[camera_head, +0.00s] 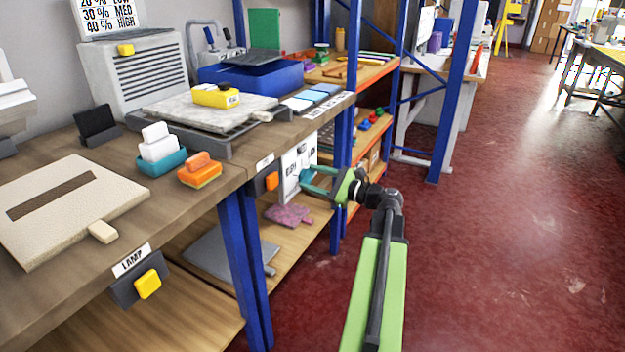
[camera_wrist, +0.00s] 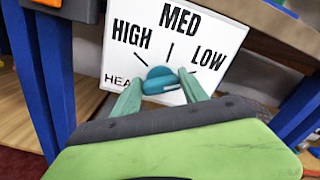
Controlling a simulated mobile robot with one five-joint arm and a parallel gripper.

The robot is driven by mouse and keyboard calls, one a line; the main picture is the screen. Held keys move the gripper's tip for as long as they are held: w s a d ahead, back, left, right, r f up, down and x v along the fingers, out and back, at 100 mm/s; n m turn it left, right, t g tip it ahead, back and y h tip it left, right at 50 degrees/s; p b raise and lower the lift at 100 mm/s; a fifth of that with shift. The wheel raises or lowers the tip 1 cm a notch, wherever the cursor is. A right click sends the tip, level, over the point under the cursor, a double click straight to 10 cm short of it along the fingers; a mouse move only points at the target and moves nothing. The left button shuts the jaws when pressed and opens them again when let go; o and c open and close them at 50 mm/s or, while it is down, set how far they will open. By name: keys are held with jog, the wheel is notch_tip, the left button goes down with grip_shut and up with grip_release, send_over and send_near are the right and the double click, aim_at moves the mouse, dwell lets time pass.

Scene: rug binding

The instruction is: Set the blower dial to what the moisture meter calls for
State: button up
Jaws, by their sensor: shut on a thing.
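My gripper (camera_head: 314,181) (camera_wrist: 160,84) is shut on a teal dial knob (camera_wrist: 162,74), one finger on each side. The knob sits on a white dial panel (camera_head: 291,176) (camera_wrist: 228,36) below the bench edge. The panel reads HIGH at left, MED at top and LOW at right, each with a tick line. A smaller label at its lower left begins "HEA"; the rest is hidden. I cannot tell which tick the knob points at. A yellow meter (camera_head: 215,96) with a small display lies on a grey slab on the bench; its reading is too small to make out.
A white sign (camera_head: 108,16) pairs 20% with LOW, 30% with MED and 40% with HIGH. An orange switch (camera_head: 272,181) is beside the panel. A blue shelf post (camera_head: 348,120) stands close behind my gripper. The red floor (camera_head: 530,200) at right is open.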

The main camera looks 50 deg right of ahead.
jog(key=shift+a, duration=0.35)
jog(key=shift+c, duration=0.5)
jog(key=shift+d, duration=0.25)
jog(key=shift+n, duration=0.4)
jog(key=n, duration=0.4)
jog(key=shift+s+a+f+n, duration=0.1)
jog(key=shift+f+n, duration=0.1)
jog(key=shift+n, duration=0.2)
jog(key=n, duration=0.6)
jog(key=shift+f+b, duration=0.15)
jog(key=shift+b, duration=0.15)
jog(key=o, duration=1.4)
